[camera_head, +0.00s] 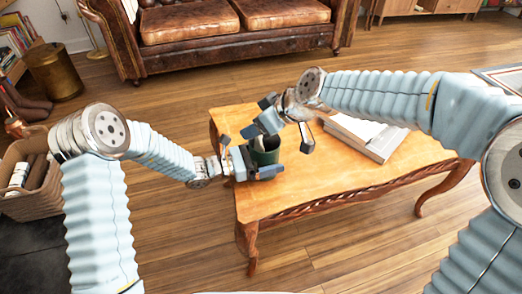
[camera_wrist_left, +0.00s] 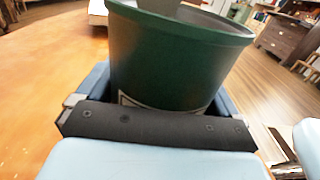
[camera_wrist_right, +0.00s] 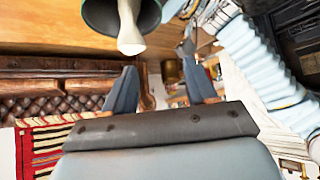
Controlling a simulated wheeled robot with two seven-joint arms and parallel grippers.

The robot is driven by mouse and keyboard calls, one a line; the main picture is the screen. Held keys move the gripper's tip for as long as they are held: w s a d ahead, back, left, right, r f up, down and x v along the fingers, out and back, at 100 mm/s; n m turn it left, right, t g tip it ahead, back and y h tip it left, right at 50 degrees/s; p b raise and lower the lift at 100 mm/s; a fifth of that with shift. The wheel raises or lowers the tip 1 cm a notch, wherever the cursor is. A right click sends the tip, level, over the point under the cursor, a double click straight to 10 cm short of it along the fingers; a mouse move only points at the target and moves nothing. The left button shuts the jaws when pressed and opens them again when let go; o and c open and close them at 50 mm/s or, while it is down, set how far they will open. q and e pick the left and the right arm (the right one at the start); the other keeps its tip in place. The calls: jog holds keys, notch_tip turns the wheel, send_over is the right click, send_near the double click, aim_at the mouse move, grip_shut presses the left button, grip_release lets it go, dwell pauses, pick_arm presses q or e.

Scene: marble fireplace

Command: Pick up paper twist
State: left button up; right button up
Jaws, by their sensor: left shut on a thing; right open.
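A dark green pot (camera_head: 265,150) stands at the left part of the wooden table. My left gripper (camera_head: 250,157) is shut on the pot, with its fingers on either side. The pot fills the left wrist view (camera_wrist_left: 175,60). A pale twisted piece, which looks like the paper twist (camera_wrist_right: 129,22), sticks out of the pot's mouth in the right wrist view. Its flared end points out. My right gripper (camera_head: 282,140) is open above the pot. In the right wrist view its fingers (camera_wrist_right: 160,72) have nothing between them, and the twist lies beyond them.
A white stack of books or a box (camera_head: 372,135) lies on the wooden table (camera_head: 330,178), right of the pot. The table's front middle is clear. A brown leather sofa (camera_head: 230,30) is behind. A wicker basket (camera_head: 42,200) and brass bin (camera_head: 55,70) stand at left.

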jog(key=s+d+m+t+h, duration=0.3)
jog(key=s+m+t, duration=0.4)
jog(key=t, duration=0.1)
send_over(259, 149)
jog(key=f, duration=0.5)
jog(key=shift+d, duration=0.2)
grip_shut()
